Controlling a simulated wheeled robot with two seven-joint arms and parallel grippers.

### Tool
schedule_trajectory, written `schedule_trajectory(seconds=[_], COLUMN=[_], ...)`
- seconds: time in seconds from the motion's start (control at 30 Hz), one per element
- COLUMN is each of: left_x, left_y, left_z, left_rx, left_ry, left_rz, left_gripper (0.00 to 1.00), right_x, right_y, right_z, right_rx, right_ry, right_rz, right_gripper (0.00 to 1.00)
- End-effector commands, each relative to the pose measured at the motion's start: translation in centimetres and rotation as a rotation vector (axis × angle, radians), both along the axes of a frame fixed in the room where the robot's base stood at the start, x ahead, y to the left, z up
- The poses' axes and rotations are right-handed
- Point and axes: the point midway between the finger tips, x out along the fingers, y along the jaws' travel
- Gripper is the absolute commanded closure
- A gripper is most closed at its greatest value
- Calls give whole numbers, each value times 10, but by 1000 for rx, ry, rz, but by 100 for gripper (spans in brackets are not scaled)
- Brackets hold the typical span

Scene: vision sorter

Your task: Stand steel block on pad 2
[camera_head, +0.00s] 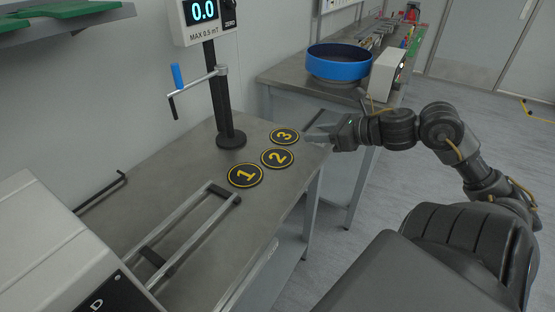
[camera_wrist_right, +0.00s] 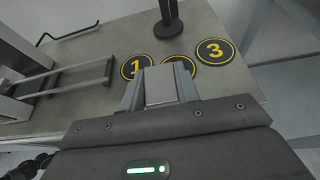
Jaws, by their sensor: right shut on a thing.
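Pad 2 (camera_head: 277,158) is a round black disc with a yellow rim and number, flat on the grey table between pad 1 (camera_head: 245,175) and pad 3 (camera_head: 285,137). My right gripper (camera_head: 314,135) is near pad 3, by the table's right edge. In the right wrist view it is shut on a grey, flat-faced steel block (camera_wrist_right: 161,86), held between the two fingers. There the block and a finger cover much of pad 2 (camera_wrist_right: 181,60). In the head view I cannot make out the block clearly. My left gripper is not in view.
A black post (camera_head: 222,95) with a crank and a display stands behind the pads. Metal rails (camera_head: 190,240) run along the table to the left of pad 1. A blue round bowl (camera_head: 339,65) sits on the back table. Bare table lies around the pads.

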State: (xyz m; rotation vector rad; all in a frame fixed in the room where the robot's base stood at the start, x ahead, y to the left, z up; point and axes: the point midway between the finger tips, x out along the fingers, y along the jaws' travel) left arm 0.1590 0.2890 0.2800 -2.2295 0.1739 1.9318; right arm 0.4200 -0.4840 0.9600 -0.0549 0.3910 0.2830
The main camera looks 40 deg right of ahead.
Motion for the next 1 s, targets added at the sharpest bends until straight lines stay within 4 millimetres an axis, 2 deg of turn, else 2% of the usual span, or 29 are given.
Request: schedule_trajectory(seconds=[0.17,0.27,0.7,1.0], left_x=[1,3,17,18], left_y=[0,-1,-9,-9], left_z=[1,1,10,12], left_rx=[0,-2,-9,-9], left_ry=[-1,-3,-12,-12], left_rz=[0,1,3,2], left_gripper=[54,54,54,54], right_x=[1,9,90,127], right_y=[-2,-1,8,13], right_z=[3,0,-35,-79], right_rx=[0,2,-1,4], right_ry=[-3,-4,-7,-6], right_rz=[-6,-6,-6,-7], right_gripper=[100,100,100,100])
